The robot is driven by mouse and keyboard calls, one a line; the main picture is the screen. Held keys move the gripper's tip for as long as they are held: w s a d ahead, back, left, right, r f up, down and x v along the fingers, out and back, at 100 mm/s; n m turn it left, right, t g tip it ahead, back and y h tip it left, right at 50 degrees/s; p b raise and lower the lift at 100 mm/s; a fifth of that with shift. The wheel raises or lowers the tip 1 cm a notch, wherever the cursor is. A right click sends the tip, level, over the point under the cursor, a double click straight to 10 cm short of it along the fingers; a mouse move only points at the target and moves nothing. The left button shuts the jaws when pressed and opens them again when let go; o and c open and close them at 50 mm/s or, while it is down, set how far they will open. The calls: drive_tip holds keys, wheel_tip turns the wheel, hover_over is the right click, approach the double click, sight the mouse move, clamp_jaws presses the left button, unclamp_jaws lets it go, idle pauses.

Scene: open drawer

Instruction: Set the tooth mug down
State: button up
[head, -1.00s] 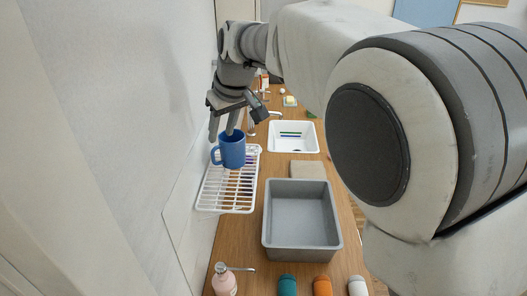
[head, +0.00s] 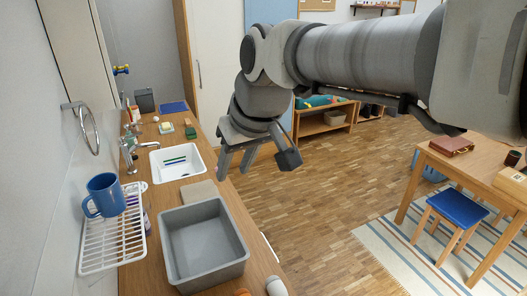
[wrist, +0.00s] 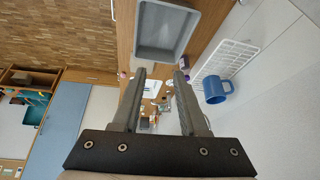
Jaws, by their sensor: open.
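The blue tooth mug (head: 104,195) stands upright on the white wire drying rack (head: 112,242) at the left, near the wall, with its handle to the left. The mug also shows in the wrist view (wrist: 217,90), beside the rack's wires. My gripper (head: 256,168) is open and empty, out to the right of the counter and well apart from the mug. In the wrist view its two fingers (wrist: 160,75) are spread with nothing held between them.
A grey basin (head: 203,245) sits on the wooden counter right of the rack. A beige block (head: 199,192) and a white sink (head: 178,161) lie behind it. A wall ring (head: 88,130) and faucet (head: 128,150) are at the left. Open floor lies right of the counter.

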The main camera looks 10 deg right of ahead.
drive_tip(key=s+d+f+m+t+h, duration=0.1)
drive_tip(key=s+d+f+m, duration=0.4)
drive_tip(key=s+d, duration=0.8)
drive_tip(key=shift+s+f+h, duration=0.15)
drive_tip(key=shift+f+h, duration=0.5)
drive_tip(key=shift+h, duration=0.25)
